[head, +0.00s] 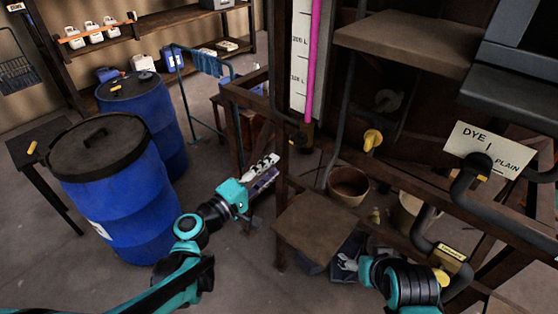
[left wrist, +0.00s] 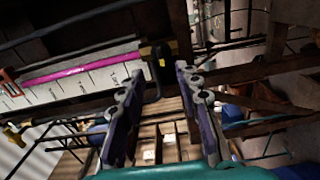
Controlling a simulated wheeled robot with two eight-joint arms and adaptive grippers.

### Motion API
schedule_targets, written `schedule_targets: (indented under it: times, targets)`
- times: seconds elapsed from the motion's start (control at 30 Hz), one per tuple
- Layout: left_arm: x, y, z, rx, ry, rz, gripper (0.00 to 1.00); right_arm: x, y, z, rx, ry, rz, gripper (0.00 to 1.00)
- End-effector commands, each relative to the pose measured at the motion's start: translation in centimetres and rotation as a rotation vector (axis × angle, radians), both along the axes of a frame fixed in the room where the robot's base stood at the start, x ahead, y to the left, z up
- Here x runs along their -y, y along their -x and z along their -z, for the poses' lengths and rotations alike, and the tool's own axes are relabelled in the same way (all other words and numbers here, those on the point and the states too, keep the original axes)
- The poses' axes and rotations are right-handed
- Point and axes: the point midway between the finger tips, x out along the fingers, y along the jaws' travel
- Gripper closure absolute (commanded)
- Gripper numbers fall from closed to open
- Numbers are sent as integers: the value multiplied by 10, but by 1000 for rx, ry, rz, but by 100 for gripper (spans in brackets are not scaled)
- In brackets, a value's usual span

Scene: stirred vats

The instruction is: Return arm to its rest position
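My left arm comes in from the lower left, and its gripper (head: 266,170) is held in the air in front of the wooden frame, left of the gauge. In the left wrist view its two fingers (left wrist: 160,78) stand apart with nothing between them. My right arm is at the lower right; its gripper (head: 347,263) points left, low beside a small wooden stand (head: 316,226). Its fingers are too small and dark to read.
A level gauge with a magenta column (head: 311,60) stands behind my left gripper. Two blue drums (head: 120,205) stand at the left. A DYE/PLAIN sign (head: 488,150), dark pipes and a yellow valve (head: 372,139) are at the right. Floor is clear between drums and frame.

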Motion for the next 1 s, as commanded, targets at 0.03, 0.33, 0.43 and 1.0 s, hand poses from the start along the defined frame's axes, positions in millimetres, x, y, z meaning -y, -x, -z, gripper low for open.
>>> schedule_targets:
  times: [0.03,0.33,0.43,1.0]
  targets:
    - [-2,2,0,0,0,-1,66,0,0,0,0,0,0,22]
    - [-2,3,0,0,0,1,66,0,0,0,0,0,0,22]
    - [-2,3,0,0,0,1,66,0,0,0,0,0,0,22]
    - [-16,101,80,-124,-874,169,66,0,0,0,0,0,0,22]
